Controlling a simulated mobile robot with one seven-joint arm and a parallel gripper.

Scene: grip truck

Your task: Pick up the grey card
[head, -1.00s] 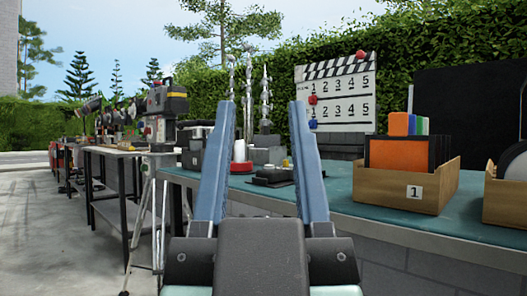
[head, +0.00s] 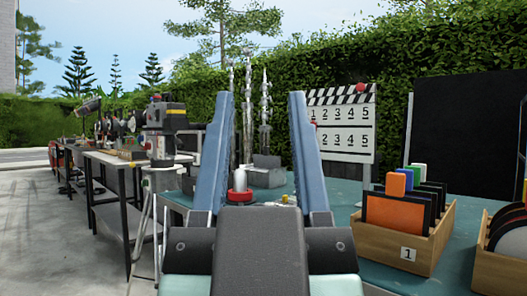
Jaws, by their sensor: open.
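My gripper (head: 260,97) is open and empty, its two blue fingers pointing up and away over the teal table (head: 343,196). I cannot make out a grey card for certain. A wooden box (head: 398,247) labelled 1 stands right of my gripper on the table. It holds an orange card (head: 392,213) in front and several dark-edged cards behind, with orange, green, blue and white tabs. The faces of the rear cards are hidden.
A clapperboard (head: 345,137) stands behind the table's middle, partly behind my right finger. A second wooden box (head: 498,265) is cut off at the right. A red-and-white object (head: 240,182) and metal stands show between my fingers. A dark panel (head: 465,135) stands behind.

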